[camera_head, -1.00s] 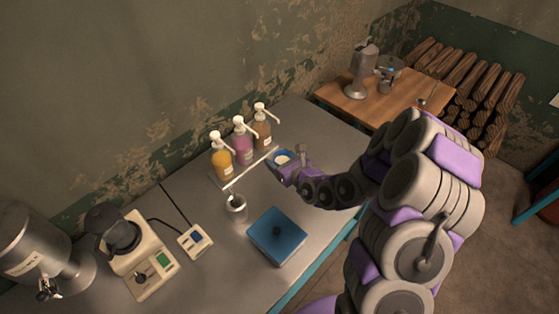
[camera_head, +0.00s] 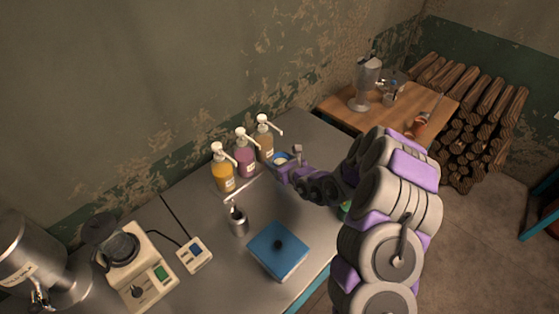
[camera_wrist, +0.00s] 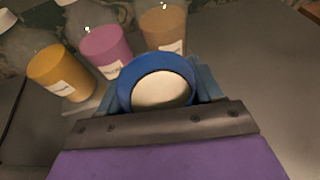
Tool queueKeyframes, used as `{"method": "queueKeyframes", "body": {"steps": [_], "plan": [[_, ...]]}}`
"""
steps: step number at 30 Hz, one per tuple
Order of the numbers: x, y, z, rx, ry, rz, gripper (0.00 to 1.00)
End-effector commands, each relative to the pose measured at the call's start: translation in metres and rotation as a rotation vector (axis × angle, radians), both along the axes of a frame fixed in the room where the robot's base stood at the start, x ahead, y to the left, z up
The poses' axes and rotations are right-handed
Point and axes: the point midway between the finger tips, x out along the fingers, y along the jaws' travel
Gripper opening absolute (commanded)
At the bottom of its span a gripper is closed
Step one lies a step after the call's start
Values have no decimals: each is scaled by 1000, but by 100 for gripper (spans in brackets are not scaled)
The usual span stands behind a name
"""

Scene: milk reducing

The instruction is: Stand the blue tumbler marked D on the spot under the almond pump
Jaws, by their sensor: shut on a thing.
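The blue tumbler (camera_wrist: 123,88) holds something pale and sits between my gripper's fingers in the wrist view. In the head view the tumbler (camera_head: 280,158) is at the end of my arm. My gripper (camera_head: 286,162) is shut on it, in front of and slightly right of the brown pump bottle. Three pump bottles stand in a row: yellow-orange (camera_head: 223,174), pink (camera_head: 243,158) and brown (camera_head: 264,144). In the wrist view the brown bottle (camera_wrist: 163,32) is just beyond the tumbler. The bottle labels are too small to read, and the tumbler's letter is hidden.
A metal cup (camera_head: 238,223) with utensils and a blue box (camera_head: 278,252) stand on the steel counter (camera_head: 315,220). A blender-like machine (camera_head: 130,265) and a small scale (camera_head: 194,254) are at left. A wooden table (camera_head: 436,103) stands at back right.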

Motion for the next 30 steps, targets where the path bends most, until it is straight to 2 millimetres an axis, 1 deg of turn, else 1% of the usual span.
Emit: {"method": "queueKeyframes", "body": {"steps": [1, 3, 6, 9, 14, 21, 30], "plan": [[11, -1, -2, -5, -6, 1, 21], [23, -1, -3, -4, -6, 2, 21], [38, -4, -2, -3, -8, 1, 21], [46, -4, -3, -1, -7, 2, 21], [50, -5, -6, 2, -3, 0, 21], [49, -4, -38, -1, 0, 0, 21], [50, -3, -38, 2, -4, 1, 21]]}}
